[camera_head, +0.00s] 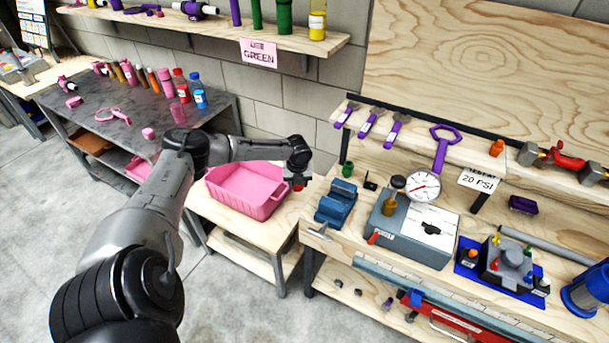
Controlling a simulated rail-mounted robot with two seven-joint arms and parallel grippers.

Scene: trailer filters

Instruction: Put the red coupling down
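My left gripper (297,178) points down just beyond the right rim of the pink bin (230,202), between the bin and the blue vise (336,204). A small red piece, which looks like the red coupling (298,187), shows at its fingertips, above the surfaces below. The fingers are small and dark, and most of the coupling is hidden by them. My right gripper is not in view.
The pink bin looks empty and stands on a low wooden table (225,224). The workbench right of it holds a grey gauge box (412,229), a blue tray with a valve (467,263) and a green cup (347,170). Bottles crowd the grey table (110,117).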

